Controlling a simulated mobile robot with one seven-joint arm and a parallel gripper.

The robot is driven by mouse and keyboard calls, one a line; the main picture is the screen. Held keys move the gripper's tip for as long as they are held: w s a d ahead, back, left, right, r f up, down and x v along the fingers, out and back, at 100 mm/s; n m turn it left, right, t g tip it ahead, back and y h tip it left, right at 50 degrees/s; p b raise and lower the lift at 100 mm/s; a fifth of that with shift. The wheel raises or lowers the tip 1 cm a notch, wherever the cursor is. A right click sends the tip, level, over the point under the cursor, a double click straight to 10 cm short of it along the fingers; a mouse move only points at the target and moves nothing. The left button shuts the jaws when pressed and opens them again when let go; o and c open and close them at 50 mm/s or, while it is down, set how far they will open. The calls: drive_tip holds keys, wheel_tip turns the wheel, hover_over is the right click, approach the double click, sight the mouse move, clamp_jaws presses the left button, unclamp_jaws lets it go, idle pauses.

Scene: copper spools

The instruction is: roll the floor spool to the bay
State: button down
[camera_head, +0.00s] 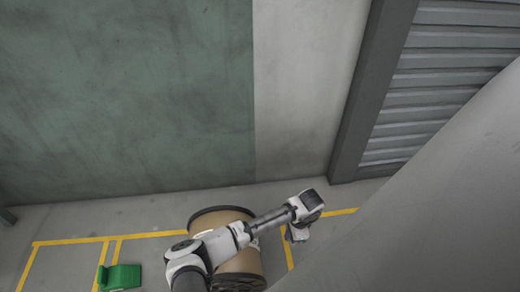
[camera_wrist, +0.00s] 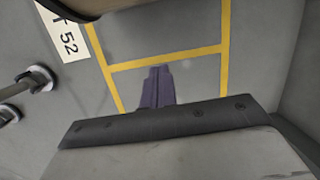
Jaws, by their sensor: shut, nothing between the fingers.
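The floor spool (camera_head: 223,213) is a large tan drum with dark rims, standing on the floor at the bottom middle of the head view. My arm crosses in front of it and hides part of it. My gripper (camera_wrist: 158,70) is shut and empty in the wrist view, its dark fingers together above bare floor near a yellow line. In the head view the wrist end is to the right of the spool. A tan, dark-edged curved surface at the top of the wrist view looks like part of the spool. Yellow floor lines (camera_head: 158,234) mark out bays; which one is the task's bay I cannot tell.
A green block (camera_head: 120,277) lies on the floor at lower left. A green and white wall (camera_head: 130,100) runs behind, with a grey post and shutter (camera_head: 440,80) at right. A floor label reading 52 (camera_wrist: 66,40) and wheel-like parts (camera_wrist: 35,80) show in the wrist view.

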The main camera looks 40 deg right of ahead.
drive_tip(key=w+a+f+y+b, duration=0.1)
drive_tip(key=a+f+b, duration=0.3)
drive_tip(key=a+f, duration=0.4)
wheel_tip(320, 180, down, 3)
drive_tip(key=shift+w+f, duration=0.2)
drive_tip(key=shift+w, duration=0.7)
drive_tip(key=shift+d, duration=0.1)
